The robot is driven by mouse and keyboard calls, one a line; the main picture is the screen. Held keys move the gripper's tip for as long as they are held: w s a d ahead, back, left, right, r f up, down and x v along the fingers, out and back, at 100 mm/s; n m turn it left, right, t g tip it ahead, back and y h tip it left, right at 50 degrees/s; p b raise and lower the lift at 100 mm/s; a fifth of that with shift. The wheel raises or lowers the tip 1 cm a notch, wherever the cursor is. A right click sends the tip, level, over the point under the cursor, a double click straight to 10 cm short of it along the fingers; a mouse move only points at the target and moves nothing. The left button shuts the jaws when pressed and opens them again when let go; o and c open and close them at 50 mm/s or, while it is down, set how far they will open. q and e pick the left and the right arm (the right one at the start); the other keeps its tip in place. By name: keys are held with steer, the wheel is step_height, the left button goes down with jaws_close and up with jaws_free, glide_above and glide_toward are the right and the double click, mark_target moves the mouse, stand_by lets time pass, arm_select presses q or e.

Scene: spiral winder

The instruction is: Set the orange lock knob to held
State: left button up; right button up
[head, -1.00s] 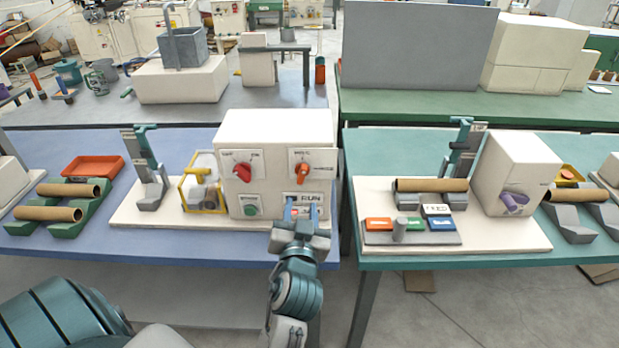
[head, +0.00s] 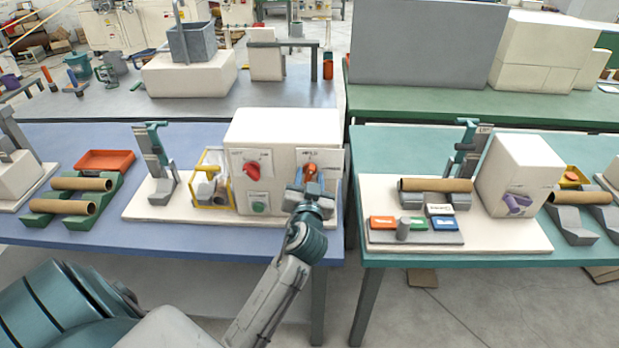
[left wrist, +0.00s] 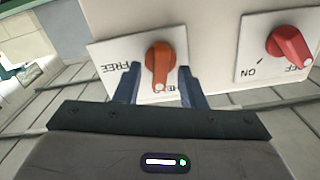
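The orange lock knob (head: 309,171) is on the upper right front of the cream control box (head: 283,128). My left gripper (head: 311,184) is at the knob in the head view. In the left wrist view my left gripper (left wrist: 158,88) is open, one finger on each side of the knob, with gaps showing. My right gripper is out of view.
A red knob (head: 252,169) is left of the orange one, and a green button (head: 259,207) is below it. A yellow-framed guard (head: 210,180) and a grey-teal stand (head: 155,160) are further left. A second bench (head: 370,150) stands to the right across a gap.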

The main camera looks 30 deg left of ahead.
arm_select(q)
jaws_close()
steer(key=shift+f+b, duration=0.15)
steer(key=shift+b, duration=0.2)
steer(key=n+b, duration=0.2)
steer(key=b, duration=0.1)
steer(key=shift+f, duration=0.15)
steer(key=shift+n+b, duration=0.3)
steer(key=shift+b, duration=0.3)
steer(key=shift+s+r+n, duration=0.1)
steer(key=shift+r+n, duration=0.15)
steer(key=shift+n, duration=0.05)
jaws_free()
